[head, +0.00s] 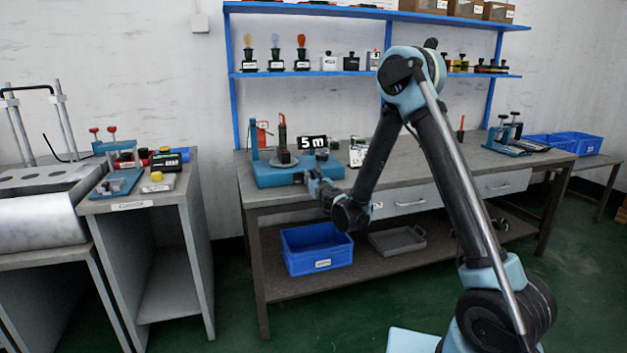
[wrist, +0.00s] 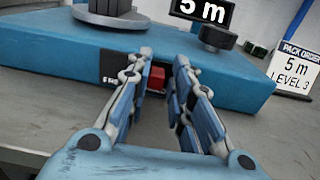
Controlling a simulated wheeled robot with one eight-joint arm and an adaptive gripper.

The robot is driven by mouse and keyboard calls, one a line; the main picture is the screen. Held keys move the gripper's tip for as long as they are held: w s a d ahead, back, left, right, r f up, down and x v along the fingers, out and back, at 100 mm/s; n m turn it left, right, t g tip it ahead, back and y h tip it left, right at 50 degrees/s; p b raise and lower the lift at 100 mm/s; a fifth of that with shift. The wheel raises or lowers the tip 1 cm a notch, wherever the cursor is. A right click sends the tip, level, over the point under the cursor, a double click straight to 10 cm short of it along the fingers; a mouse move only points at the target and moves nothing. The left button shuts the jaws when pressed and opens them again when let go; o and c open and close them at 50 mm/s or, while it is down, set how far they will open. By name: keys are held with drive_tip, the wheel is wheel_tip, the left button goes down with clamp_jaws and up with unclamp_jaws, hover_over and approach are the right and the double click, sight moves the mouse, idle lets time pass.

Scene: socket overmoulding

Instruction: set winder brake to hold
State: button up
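The winder is a blue base (head: 272,178) on the left part of the long bench, with a grey disc and a dark upright post on top. Its blue front face fills much of the wrist view (wrist: 60,60). A small red switch (wrist: 157,78), apparently the brake, sits on that face beside a partly hidden dark label. My gripper (wrist: 162,62) is at the front face with its fingers apart, one on each side of the red switch. Contact with it cannot be told. In the head view my gripper (head: 318,182) is small at the winder's front right. The switch's setting is unreadable.
A black "5 m" display (head: 312,142) stands behind the winder. A white pack order card (wrist: 297,72) reading "5 m LEVEL 3" stands to its right. A blue bin (head: 317,250) is on the lower shelf. The bench top right of the winder is mostly clear.

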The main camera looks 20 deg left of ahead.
drive_tip(key=shift+o, duration=1.1)
drive_tip(key=shift+w+d, duration=0.25)
drive_tip(key=shift+s+a, duration=0.1)
drive_tip(key=shift+a, duration=0.05)
drive_tip(key=shift+s, duration=0.25)
drive_tip(key=v, duration=0.7)
drive_tip(key=shift+w, duration=0.1)
